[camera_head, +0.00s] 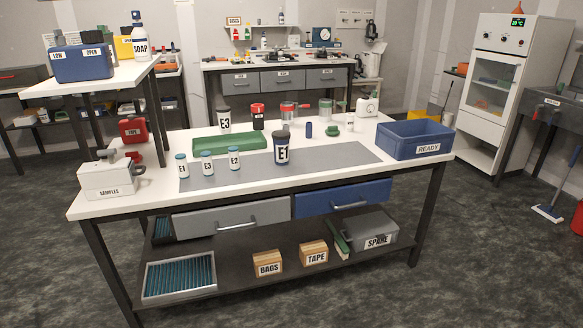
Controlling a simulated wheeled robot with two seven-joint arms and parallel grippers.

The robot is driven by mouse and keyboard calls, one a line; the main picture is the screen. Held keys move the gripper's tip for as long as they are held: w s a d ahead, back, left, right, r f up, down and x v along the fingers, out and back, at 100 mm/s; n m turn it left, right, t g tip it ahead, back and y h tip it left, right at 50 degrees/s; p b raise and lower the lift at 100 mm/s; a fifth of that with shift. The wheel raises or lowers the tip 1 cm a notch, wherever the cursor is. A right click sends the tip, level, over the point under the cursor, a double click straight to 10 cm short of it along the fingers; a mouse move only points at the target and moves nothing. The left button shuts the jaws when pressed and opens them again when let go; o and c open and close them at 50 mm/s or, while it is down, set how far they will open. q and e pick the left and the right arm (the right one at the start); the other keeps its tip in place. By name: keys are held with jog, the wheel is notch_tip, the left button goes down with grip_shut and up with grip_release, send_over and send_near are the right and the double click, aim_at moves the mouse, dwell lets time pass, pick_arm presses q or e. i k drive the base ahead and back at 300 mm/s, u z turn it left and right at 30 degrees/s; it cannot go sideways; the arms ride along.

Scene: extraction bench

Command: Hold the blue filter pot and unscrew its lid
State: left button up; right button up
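Neither of my grippers shows in the head view, and nothing is touching the pot.
Small bottles (207,163) labelled E1, E3 and E2 stand left of the pot. A green tray (222,143), a pot labelled E3 (224,124) and a red pot (258,119) are behind. A blue READY bin (415,135) is right. The mat's right part is clear.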

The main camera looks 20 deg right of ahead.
aim_at(281, 148)
jog(key=z, duration=0.75)
jog(key=i, duration=0.45)
jog(key=z, duration=0.8)
jog(key=i, duration=0.85)
jog(key=u, duration=0.2)
